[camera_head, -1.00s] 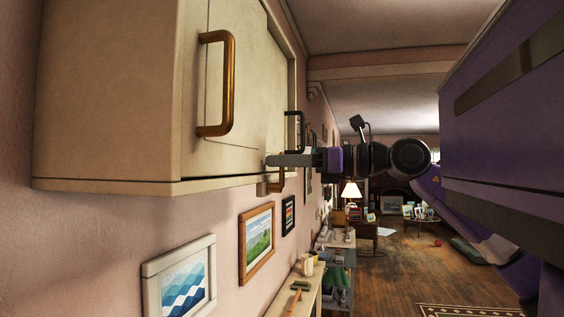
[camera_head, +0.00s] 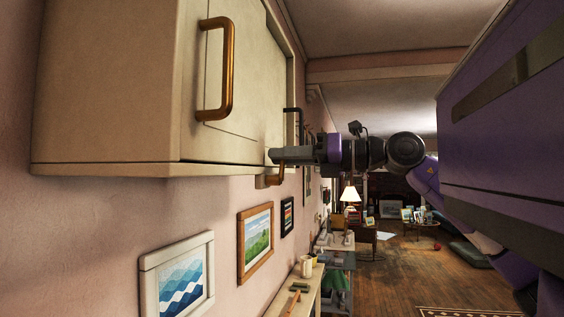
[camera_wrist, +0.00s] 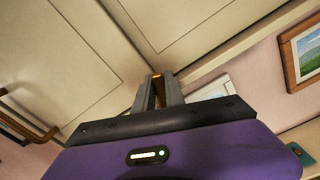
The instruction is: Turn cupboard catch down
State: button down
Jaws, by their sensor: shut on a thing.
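The cream cupboard (camera_head: 100,90) hangs on the pink wall, with its door closed and a copper-coloured bar handle (camera_head: 229,70) on it. A small copper-coloured catch (camera_head: 272,181) shows at the cupboard's lower edge, just below my fingertips. My gripper (camera_head: 272,156) reaches in from the right at that edge. In the wrist view, my gripper (camera_wrist: 157,80) is shut with a small copper-coloured piece of the catch (camera_wrist: 157,75) between its fingertips. The fingers hide most of the catch, so its exact angle is hard to tell.
A dark handle (camera_head: 293,122) shows just beyond my gripper. Framed pictures (camera_head: 256,243) hang on the wall below the cupboard. A narrow shelf (camera_head: 300,292) with small objects runs along the wall. The wooden floor (camera_head: 390,275) to the right is mostly open.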

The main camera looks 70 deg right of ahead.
jog(key=c, duration=1.4)
grip_release()
jog(key=s+b, duration=0.1)
jog(key=s, duration=0.6)
jog(key=shift+s+d+b, duration=0.3)
jog(key=shift+s+b, duration=0.1)
